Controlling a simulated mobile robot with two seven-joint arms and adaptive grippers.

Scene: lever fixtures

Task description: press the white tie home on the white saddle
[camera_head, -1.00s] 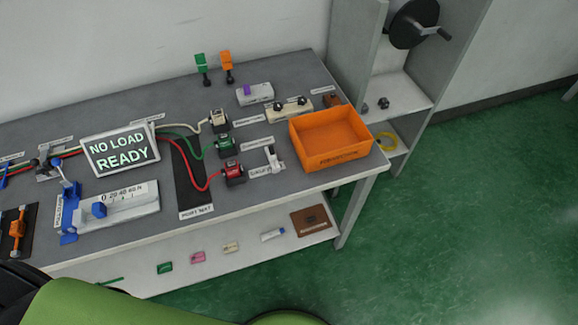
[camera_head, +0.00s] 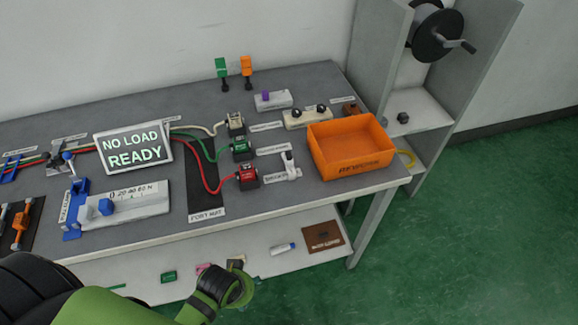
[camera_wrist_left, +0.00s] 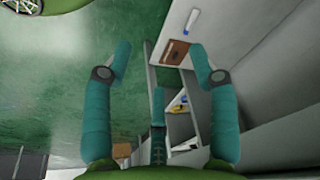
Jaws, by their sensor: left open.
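In the head view my left arm reaches in at the bottom, in front of the lower shelf. A small white fixture (camera_head: 291,168) stands upright on the bench near the orange bin. A white cable runs to a white-topped block (camera_head: 236,122) on the bench. I cannot tell which parts are the white tie and the white saddle. My right gripper is not in view.
An orange bin (camera_head: 350,168) sits at the bench's right end. A display (camera_head: 134,147) reads NO LOAD READY. A blue-ended gauge (camera_head: 125,203) lies at the front left. Red and green cables run to blocks. The lower shelf (camera_head: 270,265) holds a marker and a brown mat (camera_head: 323,236).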

